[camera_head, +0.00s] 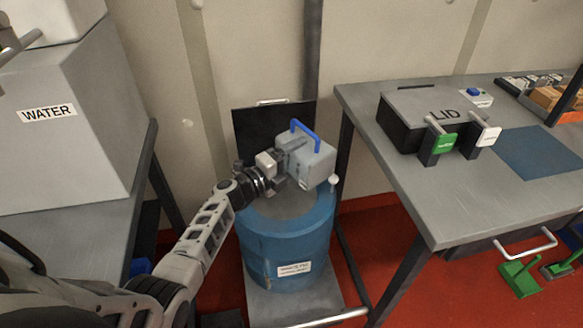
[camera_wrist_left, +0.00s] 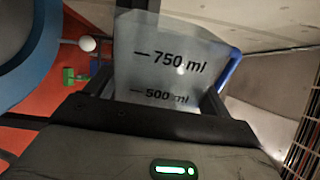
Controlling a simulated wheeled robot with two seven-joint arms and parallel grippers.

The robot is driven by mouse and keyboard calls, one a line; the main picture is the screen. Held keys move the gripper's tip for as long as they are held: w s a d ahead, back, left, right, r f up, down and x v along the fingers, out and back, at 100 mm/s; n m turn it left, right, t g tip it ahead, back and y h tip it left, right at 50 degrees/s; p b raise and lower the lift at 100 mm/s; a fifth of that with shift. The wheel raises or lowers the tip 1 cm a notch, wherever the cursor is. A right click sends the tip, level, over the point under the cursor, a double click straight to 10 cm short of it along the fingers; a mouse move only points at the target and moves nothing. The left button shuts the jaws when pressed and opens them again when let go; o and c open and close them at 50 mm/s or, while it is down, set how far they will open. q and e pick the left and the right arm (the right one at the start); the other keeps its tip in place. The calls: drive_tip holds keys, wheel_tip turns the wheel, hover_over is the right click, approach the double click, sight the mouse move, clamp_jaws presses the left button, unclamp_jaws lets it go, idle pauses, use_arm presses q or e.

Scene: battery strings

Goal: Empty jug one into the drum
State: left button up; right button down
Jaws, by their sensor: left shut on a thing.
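A pale grey jug (camera_head: 318,166) with a blue handle is tilted above the blue drum (camera_head: 272,249) in the head view. My left gripper (camera_head: 285,164) is shut on the jug, over the drum's top. The left wrist view shows the jug (camera_wrist_left: 180,68) close up between the fingers, with 750 ml and 500 ml marks. The drum (camera_wrist_left: 22,45) shows at the left edge there. The drum carries a white label, too small to read surely. I cannot see whether liquid is flowing. The jug and my gripper hide part of the drum's top. My right gripper is not in view.
A grey box marked WATER (camera_head: 85,115) stands on a bench at the left. A grey table (camera_head: 410,190) at the right holds a box marked LID (camera_head: 425,108) and a blue mat (camera_head: 535,152). The drum stands on a low trolley (camera_head: 290,305) over red floor.

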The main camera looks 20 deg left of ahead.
use_arm(q)
drive_tip(key=shift+a+r, duration=0.1)
idle(0.5)
drive_tip(key=shift+w+a+r+n, duration=0.2)
drive_tip(key=shift+a+r+n, duration=0.1)
drive_tip(key=shift+n, duration=0.5)
drive_tip(key=shift+s, duration=0.15)
idle(1.6)
